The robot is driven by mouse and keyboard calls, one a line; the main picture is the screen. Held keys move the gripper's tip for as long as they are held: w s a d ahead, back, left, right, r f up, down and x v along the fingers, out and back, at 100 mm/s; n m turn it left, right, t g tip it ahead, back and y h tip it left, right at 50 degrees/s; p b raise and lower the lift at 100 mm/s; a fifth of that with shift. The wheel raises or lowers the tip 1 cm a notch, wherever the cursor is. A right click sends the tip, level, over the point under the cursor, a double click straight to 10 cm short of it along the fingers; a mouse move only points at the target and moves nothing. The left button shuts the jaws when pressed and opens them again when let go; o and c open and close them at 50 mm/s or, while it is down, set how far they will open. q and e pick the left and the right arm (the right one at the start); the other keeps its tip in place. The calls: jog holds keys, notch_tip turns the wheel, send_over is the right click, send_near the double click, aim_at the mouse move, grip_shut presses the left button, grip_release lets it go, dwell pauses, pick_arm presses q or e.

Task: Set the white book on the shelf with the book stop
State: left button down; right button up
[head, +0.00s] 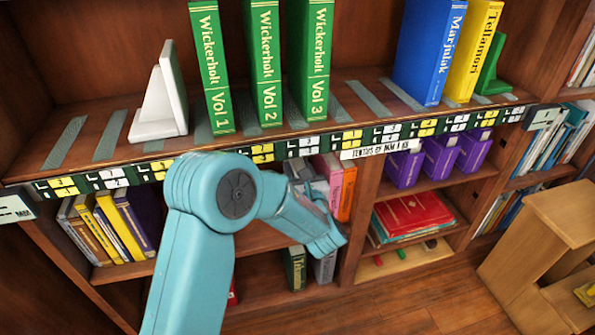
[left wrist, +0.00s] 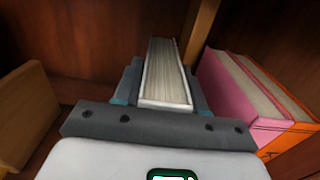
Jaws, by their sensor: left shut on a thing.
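The white book (left wrist: 168,78) is between the fingers of my left gripper (left wrist: 165,92) in the left wrist view, with its page edges facing the camera. In the head view, my left gripper (head: 303,172) is in a lower compartment, beside a pink book and an orange book. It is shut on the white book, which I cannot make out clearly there. The upper shelf (head: 350,104) carries a white book stop (head: 160,100) at the left and a green book stop (head: 491,72) at the right. My right gripper is not in view.
Green Wickerholt volumes (head: 264,60), a blue book (head: 430,50) and a yellow book (head: 473,50) stand on the upper shelf. Gaps show between the volumes and before the blue book. An orange book (left wrist: 288,140) and pink book (left wrist: 232,95) are right of my gripper. A wooden step (head: 555,230) stands right.

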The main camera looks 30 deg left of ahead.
pick_arm(q)
jog(key=c, duration=1.1)
grip_release()
jog(key=shift+f, duration=0.1)
jog(key=o, duration=0.5)
jog(key=shift+c, duration=0.2)
